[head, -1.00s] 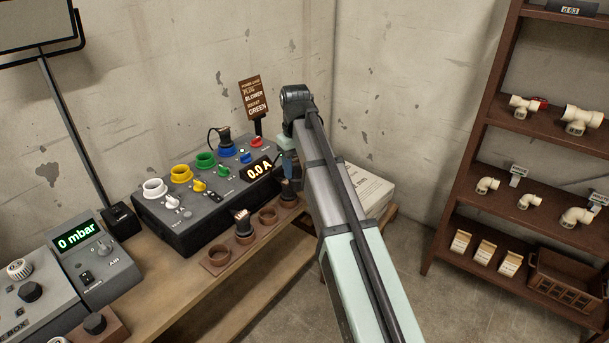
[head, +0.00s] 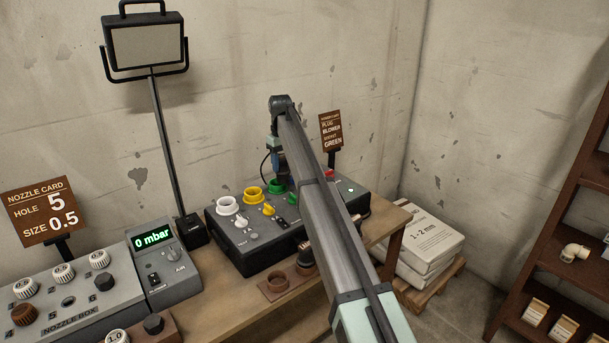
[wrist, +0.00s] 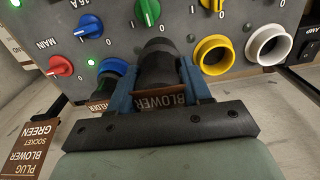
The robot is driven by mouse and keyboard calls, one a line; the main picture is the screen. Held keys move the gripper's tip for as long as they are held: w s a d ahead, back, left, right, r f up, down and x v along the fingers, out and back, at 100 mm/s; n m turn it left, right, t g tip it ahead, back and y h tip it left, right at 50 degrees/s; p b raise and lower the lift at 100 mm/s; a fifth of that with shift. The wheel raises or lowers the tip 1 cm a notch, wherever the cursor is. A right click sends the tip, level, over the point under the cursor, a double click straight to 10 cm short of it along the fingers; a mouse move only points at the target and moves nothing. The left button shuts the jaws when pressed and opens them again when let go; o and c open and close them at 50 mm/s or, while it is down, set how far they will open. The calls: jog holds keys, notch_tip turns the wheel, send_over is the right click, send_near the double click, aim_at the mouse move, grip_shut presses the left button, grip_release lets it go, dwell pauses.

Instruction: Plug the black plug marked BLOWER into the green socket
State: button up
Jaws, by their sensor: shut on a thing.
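My gripper (wrist: 160,92) is shut on the black plug (wrist: 157,64), whose brown tag reads BLOWER, between its blue fingers. In the head view my gripper (head: 281,165) is above the socket panel, at the green socket (head: 275,186), and the held plug is hidden there. In the wrist view the plug covers the place between the blue and yellow sockets, so the green socket is hidden. I cannot tell whether the plug is touching it. The sign (head: 331,130) reads plug BLOWER, socket GREEN.
The yellow socket (wrist: 212,54) and white socket (wrist: 267,46) are empty. Another plug stands in the blue socket (wrist: 112,68), close beside my gripper. Knobs, including a green one (wrist: 147,12), line the panel. A brown holder rack (head: 275,285) lies in front.

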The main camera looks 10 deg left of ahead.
jog(key=w+a+f, duration=0.2)
jog(key=w+a, duration=0.1)
jog(key=w, duration=0.1)
jog(key=shift+w+f+n, duration=0.25)
jog(key=shift+f+n, duration=0.05)
jog(key=shift+f, duration=0.05)
dwell(0.3)
jog(key=shift+a+f, duration=0.1)
jog(key=shift+f, duration=1.9)
dwell(2.9)
jog(key=o, duration=1.6)
jog(key=shift+o, duration=0.2)
jog(key=shift+r, duration=0.1)
notch_tip(320, 180, up, 7)
jog(key=shift+r, duration=0.2)
